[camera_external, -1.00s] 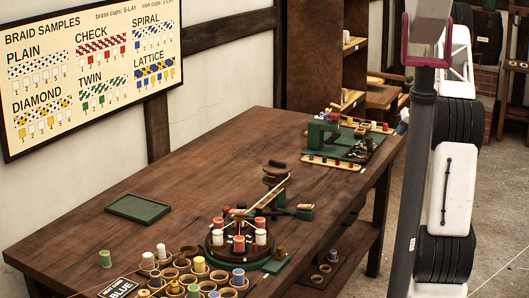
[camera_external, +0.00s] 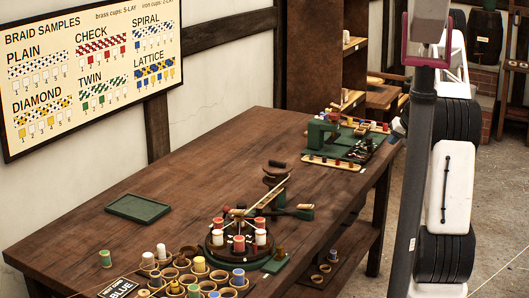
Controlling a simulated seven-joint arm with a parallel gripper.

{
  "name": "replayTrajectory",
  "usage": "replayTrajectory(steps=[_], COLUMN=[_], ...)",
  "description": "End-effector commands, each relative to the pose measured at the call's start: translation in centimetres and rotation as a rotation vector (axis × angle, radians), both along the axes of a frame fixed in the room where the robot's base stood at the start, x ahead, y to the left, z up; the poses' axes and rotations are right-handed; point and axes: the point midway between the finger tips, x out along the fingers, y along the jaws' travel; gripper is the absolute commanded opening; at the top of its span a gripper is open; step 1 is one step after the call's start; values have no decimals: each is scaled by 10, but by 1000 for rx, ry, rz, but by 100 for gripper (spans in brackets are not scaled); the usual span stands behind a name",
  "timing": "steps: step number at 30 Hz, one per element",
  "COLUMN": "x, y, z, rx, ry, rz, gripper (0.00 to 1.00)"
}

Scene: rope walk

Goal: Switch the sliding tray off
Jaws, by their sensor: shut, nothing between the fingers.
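Which thing is the sliding tray cannot be told for certain. A green machine (camera_external: 322,132) stands at the table's far right end, with a green bed (camera_external: 352,150) and rows of small coloured pieces along it. No switch can be made out at this size.
A shallow green tray (camera_external: 137,208) lies alone on the wooden table (camera_external: 190,175). A round braiding stand (camera_external: 240,245) with red and white bobbins stands at the front, beside a rack of cups (camera_external: 190,283). A grey post (camera_external: 414,170) blocks part of the view.

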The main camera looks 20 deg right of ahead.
Motion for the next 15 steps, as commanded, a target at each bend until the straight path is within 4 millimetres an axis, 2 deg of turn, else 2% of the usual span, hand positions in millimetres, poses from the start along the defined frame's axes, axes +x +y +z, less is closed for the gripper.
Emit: replayTrajectory(steps=[9, 15], x=[21, 28], y=[14, 37], z=[-34, -33], rx=[1, -1], ry=[0, 0], rz=[-1, 0], gripper=[0, 0])
